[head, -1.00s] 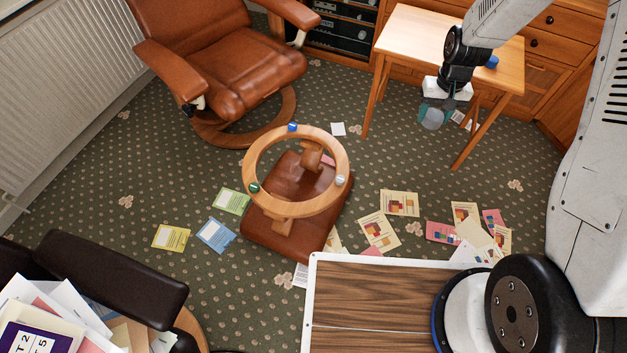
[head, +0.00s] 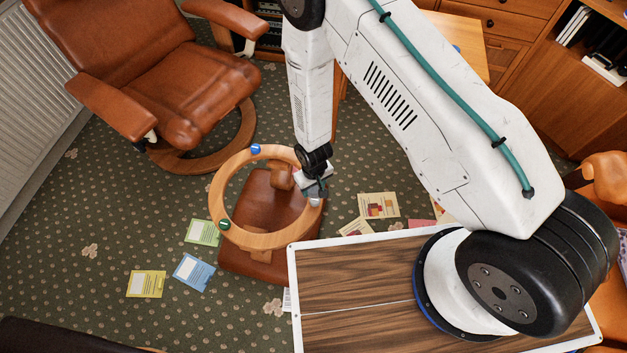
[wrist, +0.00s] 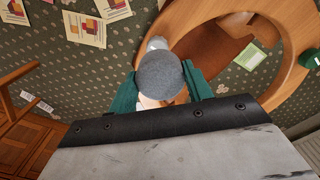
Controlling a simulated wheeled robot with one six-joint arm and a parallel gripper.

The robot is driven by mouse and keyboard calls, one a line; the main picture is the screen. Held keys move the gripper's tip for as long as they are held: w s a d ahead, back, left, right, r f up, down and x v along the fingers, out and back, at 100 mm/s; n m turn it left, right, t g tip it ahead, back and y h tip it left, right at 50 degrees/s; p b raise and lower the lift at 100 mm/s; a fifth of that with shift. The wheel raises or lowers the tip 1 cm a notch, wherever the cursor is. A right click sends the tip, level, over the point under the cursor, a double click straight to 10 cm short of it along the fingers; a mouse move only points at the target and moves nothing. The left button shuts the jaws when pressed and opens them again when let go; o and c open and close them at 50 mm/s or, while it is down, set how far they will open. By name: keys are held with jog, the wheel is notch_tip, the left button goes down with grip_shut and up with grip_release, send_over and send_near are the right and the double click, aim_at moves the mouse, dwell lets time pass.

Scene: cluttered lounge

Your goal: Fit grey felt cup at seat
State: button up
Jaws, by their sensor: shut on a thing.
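The grey felt cup (wrist: 160,75) shows as a round grey disc between the teal fingers of my gripper (wrist: 161,90) in the wrist view. My gripper (head: 316,187) is shut on it and hangs at the right side of the wooden ring (head: 262,242) of an upturned leather footstool (head: 258,265). A pale, shiny fitting (head: 315,202) sits on the ring there, just below the fingers. The ring also bears a blue fitting (head: 256,149) and a green fitting (head: 224,224). I cannot tell whether the cup touches the ring; its underside is hidden.
A brown leather armchair (head: 165,80) stands behind on the left. A wooden side table (head: 470,40) is partly hidden by my arm. Cards and papers lie on the carpet, including yellow (head: 146,284), blue (head: 193,271) and green (head: 202,232) ones.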

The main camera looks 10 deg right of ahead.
aim_at(315, 194)
jog(key=shift+d, duration=0.2)
jog(key=shift+d+f, duration=0.1)
jog(key=shift+f, duration=2.75)
jog(key=shift+f, duration=1.55)
jog(key=o, duration=1)
jog(key=shift+r, duration=0.1)
